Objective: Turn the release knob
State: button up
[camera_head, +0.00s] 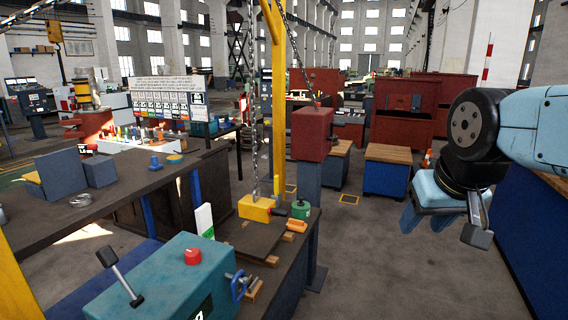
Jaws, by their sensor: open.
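A round red knob (193,256) stands on the top of a teal machine housing (150,280) in the lower left foreground. I take it as the release knob, but no label on it can be read. A lever (121,275) with a black grip rises from the same top, left of the knob. My gripper (424,222) hangs in the air at the right, well apart from the knob and the housing. Its two blue fingers point down and are apart, with nothing seen between them.
A blue clamp (239,287) sits at the housing's right side. A yellow block (256,208) hangs on chains above the bench, beside a small green item (300,209). A yellow post (279,100) and a red box on a column (312,134) stand between. Grey floor lies open below my gripper.

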aim_at(193, 254)
jog(key=z, duration=1.3)
jog(key=i, duration=0.1)
jog(key=u, duration=2.8)
